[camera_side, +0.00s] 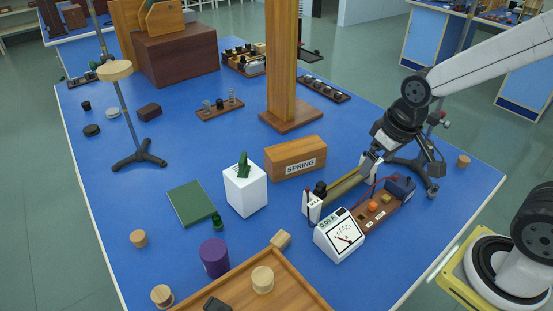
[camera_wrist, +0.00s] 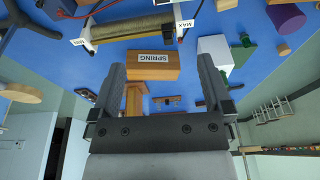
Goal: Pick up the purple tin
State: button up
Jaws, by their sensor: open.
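The purple tin (camera_side: 214,258) stands upright on the blue bench near the front, just left of a wooden tray. It also shows at the upper right of the wrist view (camera_wrist: 287,18), outside the span of my fingers. My gripper (camera_side: 372,160) is well to the right of the tin and farther back, above the rheostat. In the wrist view my gripper (camera_wrist: 160,65) has its two fingers apart with nothing held between them; the wooden SPRING block (camera_wrist: 152,66) appears beyond them.
A white box (camera_side: 245,191), the SPRING block (camera_side: 296,158), the rheostat (camera_side: 340,189) and a meter (camera_side: 339,235) stand between my gripper and the tin. A green book (camera_side: 191,203) lies behind the tin. The wooden tray (camera_side: 312,296) is close on its right.

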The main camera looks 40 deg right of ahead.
jog(key=w+a+m+g+y, duration=0.1)
jog(key=w+a+m+y, duration=0.7)
jog(key=a, duration=0.4)
jog(key=w+a+m+g+y, duration=0.1)
jog(key=w+a+m+y, duration=0.5)
jog(key=a+m, duration=0.55)
jog(key=n, duration=0.2)
send_near(214, 253)
jog(key=shift+w+a+f+m+h, duration=0.15)
jog(key=shift+w+a+f, duration=0.15)
jog(key=shift+a, duration=0.15)
jog(key=shift+w+a+f+m+h, duration=0.15)
jog(key=shift+w+a+f, duration=0.15)
jog(key=shift+a, duration=0.2)
jog(key=shift+f, duration=0.45)
jog(key=shift+x, duration=1.3)
jog(key=shift+a, duration=0.1)
jog(key=shift+x, duration=2.5)
